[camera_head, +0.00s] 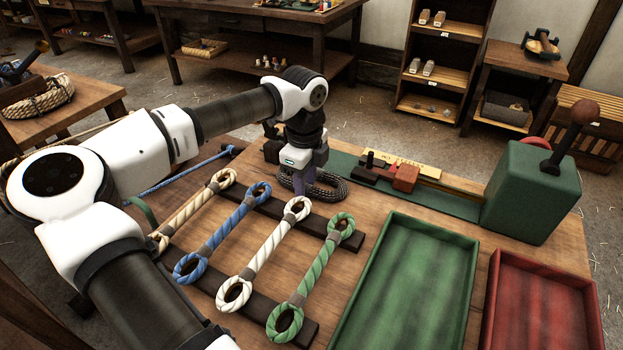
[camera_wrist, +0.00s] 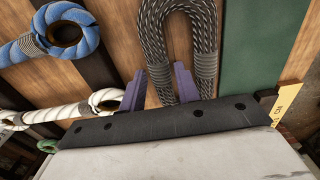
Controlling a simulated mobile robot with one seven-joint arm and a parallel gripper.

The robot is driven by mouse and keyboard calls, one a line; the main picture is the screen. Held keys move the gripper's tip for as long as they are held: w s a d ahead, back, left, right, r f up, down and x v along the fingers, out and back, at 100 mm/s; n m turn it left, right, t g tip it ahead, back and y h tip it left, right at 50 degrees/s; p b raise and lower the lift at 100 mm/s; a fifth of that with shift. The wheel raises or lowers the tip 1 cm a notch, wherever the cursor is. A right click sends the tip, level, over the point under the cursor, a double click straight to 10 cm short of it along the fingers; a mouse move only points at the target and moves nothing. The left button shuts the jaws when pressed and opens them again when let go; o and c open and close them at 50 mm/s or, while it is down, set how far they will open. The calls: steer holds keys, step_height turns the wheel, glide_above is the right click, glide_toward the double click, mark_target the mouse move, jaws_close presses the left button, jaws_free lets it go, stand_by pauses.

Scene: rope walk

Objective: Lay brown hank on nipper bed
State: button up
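A dark, speckled grey-brown hank (camera_head: 329,190) is by my gripper (camera_head: 302,183), near the end of the green strip. In the wrist view it is a bent loop (camera_wrist: 205,40) with two legs bound in grey. My gripper's purple fingers (camera_wrist: 160,82) close on both sides of its left bound leg, the right finger standing between the legs. I cannot tell whether it touches the table. A lighter tan-brown hank (camera_head: 193,209) lies leftmost on the dark rails. The nipper bed seems to be the green strip (camera_head: 451,204) with a red block (camera_head: 405,177), beside the green box.
Blue (camera_head: 221,233), white (camera_head: 263,252) and green (camera_head: 311,277) hanks lie on dark rails. A green tray (camera_head: 408,290) and a red tray (camera_head: 541,310) lie in front. The green box (camera_head: 537,195) with its upright lever (camera_head: 569,137) stands at the right.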

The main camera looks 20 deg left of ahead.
jaws_close()
steer(key=shift+r, duration=0.1)
step_height(320, 180, up, 20)
steer(key=p, duration=1)
steer(key=shift+p, duration=0.4)
